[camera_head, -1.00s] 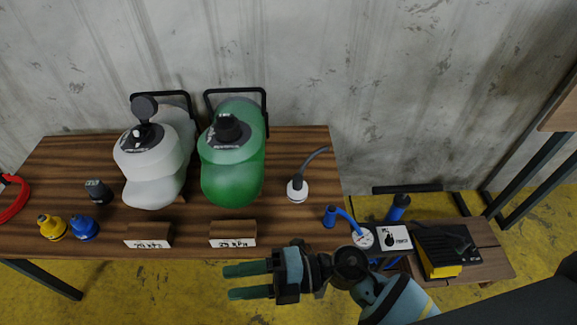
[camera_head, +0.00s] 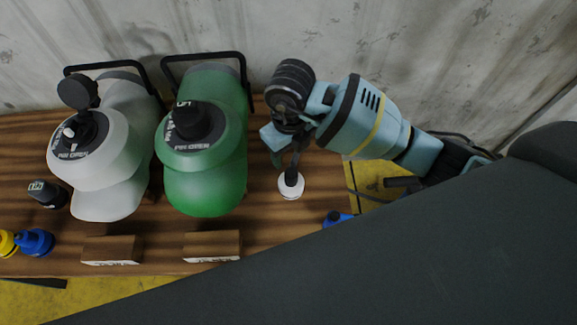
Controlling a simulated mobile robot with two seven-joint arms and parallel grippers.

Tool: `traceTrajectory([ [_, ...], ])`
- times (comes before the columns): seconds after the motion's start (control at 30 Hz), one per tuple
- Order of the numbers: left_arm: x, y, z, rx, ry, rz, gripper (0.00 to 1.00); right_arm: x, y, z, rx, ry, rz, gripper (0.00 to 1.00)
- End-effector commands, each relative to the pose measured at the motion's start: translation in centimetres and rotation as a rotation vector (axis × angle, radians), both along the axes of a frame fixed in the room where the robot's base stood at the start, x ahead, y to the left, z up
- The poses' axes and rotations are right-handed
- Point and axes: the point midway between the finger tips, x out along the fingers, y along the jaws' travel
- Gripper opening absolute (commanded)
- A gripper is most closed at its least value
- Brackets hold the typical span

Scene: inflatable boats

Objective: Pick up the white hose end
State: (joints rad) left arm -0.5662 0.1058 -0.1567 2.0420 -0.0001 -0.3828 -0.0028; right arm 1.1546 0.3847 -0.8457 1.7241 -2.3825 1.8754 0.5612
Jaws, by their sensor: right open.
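The white hose end (camera_head: 290,188), a round white piece with a dark top, stands on the wooden table (camera_head: 265,228) to the right of the green container. My right gripper (camera_head: 283,152) is over the table just behind and above it in the picture, pointing down. It is open, and its fingers are partly hidden by the wrist. I cannot tell whether the dark hose part lies between the fingers. The rest of the hose is hidden by my right arm. My left gripper is not in view.
A green container (camera_head: 205,185) and a white container (camera_head: 105,190) stand to the left. Two wooden label blocks (camera_head: 212,245) lie near the front edge. Black, yellow and blue caps (camera_head: 35,242) are at far left. A dark arm link of mine covers the lower right.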

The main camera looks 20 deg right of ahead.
Motion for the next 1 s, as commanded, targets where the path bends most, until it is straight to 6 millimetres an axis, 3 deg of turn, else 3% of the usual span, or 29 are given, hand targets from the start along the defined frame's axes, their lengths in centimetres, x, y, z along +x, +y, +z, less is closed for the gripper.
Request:
traceTrajectory([
  [0.17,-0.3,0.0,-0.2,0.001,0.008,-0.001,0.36,0.0,0.0,-0.3,-0.001,0.001,-0.001,0.55],
  [0.4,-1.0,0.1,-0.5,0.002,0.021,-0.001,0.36,-0.2,0.0,-2.5,0.0,0.003,-0.001,0.55],
  [0.67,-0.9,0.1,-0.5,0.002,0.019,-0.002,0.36,-0.3,0.1,-3.2,0.003,0.002,0.001,0.55],
  [1.0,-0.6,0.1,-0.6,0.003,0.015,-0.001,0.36,-1.0,0.1,-7.5,0.002,0.003,-0.001,0.55],
])
